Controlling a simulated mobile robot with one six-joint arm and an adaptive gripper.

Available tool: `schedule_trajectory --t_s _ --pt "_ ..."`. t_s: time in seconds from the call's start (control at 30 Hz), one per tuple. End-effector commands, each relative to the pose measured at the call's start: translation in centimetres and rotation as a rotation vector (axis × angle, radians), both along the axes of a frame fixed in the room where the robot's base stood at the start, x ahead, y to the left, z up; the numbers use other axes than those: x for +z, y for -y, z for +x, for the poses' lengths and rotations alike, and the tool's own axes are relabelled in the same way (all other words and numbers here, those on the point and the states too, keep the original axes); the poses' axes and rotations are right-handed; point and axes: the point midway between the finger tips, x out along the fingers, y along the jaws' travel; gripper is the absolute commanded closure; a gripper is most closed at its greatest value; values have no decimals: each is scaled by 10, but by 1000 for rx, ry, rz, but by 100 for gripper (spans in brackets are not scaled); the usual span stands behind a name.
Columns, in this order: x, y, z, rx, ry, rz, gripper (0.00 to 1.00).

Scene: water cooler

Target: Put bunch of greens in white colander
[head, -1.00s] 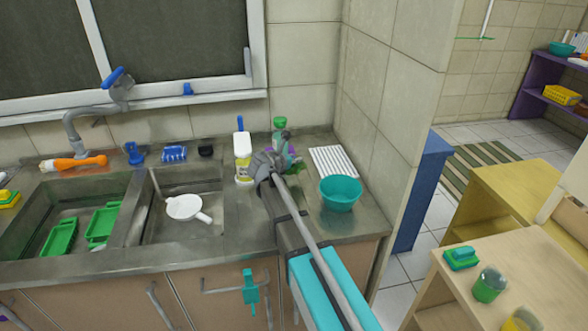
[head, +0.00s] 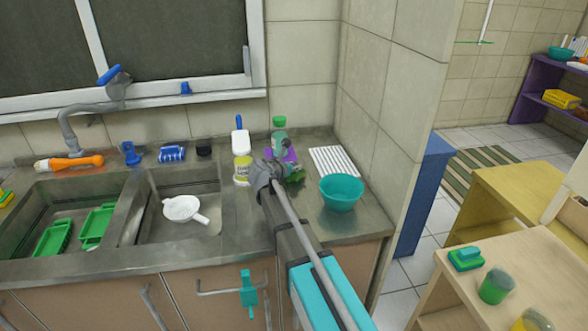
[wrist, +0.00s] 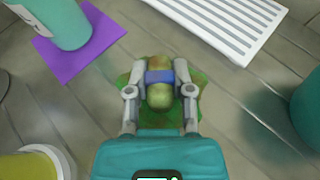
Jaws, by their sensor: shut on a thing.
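A bunch of greens (wrist: 160,95), leafy and green with a blue band, is between the fingers of my gripper (wrist: 160,88) in the wrist view. The gripper is shut on it. In the head view, part of the greens (head: 297,174) shows beside my gripper, over the counter right of the sink; my arm hides much of the grip. Whether the greens touch the counter I cannot tell. The white colander (head: 182,208), with a handle, sits in the right sink basin, left of my gripper.
A soap bottle (head: 242,165) and a green-capped bottle (head: 279,137) stand close by; purple cloth (wrist: 80,50) lies beneath the latter. A white rack (head: 332,160) and teal bowl (head: 341,193) are to the right. Green trays (head: 97,225) lie in the left basin.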

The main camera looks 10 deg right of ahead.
Motion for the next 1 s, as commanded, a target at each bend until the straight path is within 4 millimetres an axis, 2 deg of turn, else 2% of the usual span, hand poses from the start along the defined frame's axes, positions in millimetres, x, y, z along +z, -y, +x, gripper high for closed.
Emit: schedule_trajectory --t_s 0.3,0.33,0.5,1.0 --pt "-4 0 0 1 0 0 100" --pt "-3 -1 0 1 0 0 66" --pt "-2 -1 0 1 0 0 35" --pt "0 -1 0 1 0 0 35"
